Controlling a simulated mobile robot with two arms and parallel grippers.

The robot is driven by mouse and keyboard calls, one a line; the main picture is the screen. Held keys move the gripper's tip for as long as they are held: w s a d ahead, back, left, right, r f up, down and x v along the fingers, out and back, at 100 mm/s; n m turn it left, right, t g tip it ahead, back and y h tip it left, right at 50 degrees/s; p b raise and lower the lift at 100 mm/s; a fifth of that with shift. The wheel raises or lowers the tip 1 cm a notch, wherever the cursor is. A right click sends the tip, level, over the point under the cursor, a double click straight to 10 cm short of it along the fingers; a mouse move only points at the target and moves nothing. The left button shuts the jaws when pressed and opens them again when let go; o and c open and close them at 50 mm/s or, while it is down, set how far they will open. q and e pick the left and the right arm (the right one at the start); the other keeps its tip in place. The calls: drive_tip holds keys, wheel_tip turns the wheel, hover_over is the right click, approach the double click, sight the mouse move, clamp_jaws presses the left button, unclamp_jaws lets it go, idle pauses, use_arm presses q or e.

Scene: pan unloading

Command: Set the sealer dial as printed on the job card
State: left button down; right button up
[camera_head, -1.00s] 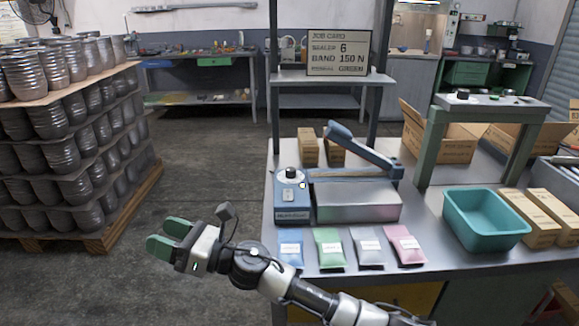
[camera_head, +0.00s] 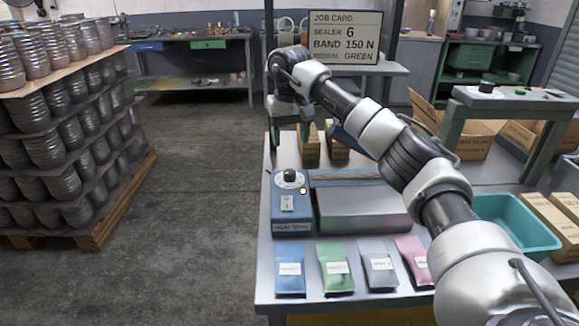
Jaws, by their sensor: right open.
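The job card (camera_head: 345,41) stands at the back of the bench and reads SEALER 6, BAND 150 N, with GREEN on its last line. The blue-grey sealer (camera_head: 292,214) has a black dial knob (camera_head: 290,176) on a white scale at its left end. The scale numbers and pointer setting are too small to read. My right arm crosses the bench, and its gripper (camera_head: 289,135) points down with green fingers apart, open and empty, above and behind the knob in the picture. The arm hides part of the sealer's lever. My left gripper is not in view.
Blue (camera_head: 289,270), green (camera_head: 336,268), grey (camera_head: 378,266) and pink (camera_head: 411,258) packets lie along the bench's front. A teal bin (camera_head: 520,225) and cardboard boxes (camera_head: 553,222) stand at right. A pallet of stacked pots (camera_head: 65,140) stands at left, with clear floor between.

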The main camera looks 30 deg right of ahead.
sight(290, 171)
wheel_tip(290, 171, down, 4)
drive_tip(key=shift+a+r, duration=0.1)
drive_tip(key=shift+r, duration=0.15)
wheel_tip(290, 171, down, 6)
drive_tip(key=shift+r, duration=0.25)
drive_tip(key=shift+f+p, duration=0.3)
drive_tip(key=shift+f, duration=0.25)
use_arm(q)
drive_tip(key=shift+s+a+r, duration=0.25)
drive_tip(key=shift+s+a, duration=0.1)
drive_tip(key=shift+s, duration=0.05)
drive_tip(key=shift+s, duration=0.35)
use_arm(e)
drive_tip(key=c, duration=0.9)
